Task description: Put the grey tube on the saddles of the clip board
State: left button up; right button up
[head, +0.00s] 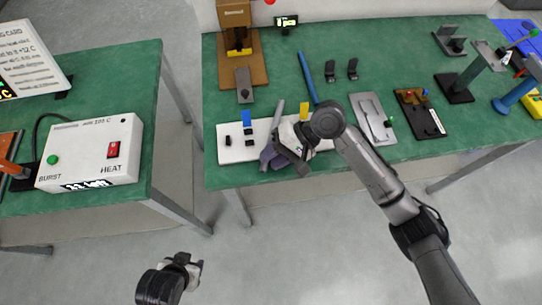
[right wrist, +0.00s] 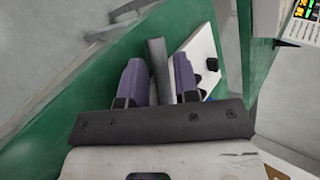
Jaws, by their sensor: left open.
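The white clip board (head: 230,155) lies near the front edge of the green bench, with small black saddles (head: 248,135) and a blue piece (head: 247,118) at its back edge. My right gripper (head: 270,158) is over the board and hides its middle. The grey tube (head: 278,112) sticks out behind that gripper. In the right wrist view the grey tube (right wrist: 158,70) runs between the two purple fingers, which are closed about it. I cannot tell whether it touches the saddles. My left gripper (head: 194,268) is open and empty over the floor, away from the bench.
A blue rod (head: 308,78) and two black pieces (head: 341,70) are behind the board. A grey plate fixture (head: 373,118) and a dark board (head: 420,113) lie to its right. A brown stand (head: 238,70) is at the back. A white heater box (head: 90,152) sits on the left table.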

jog(key=p+v, duration=0.3)
jog(key=v, duration=0.8)
jog(key=shift+d+r, duration=0.2)
jog(key=shift+o, duration=0.2)
jog(key=shift+w, duration=0.1)
dwell(0.6)
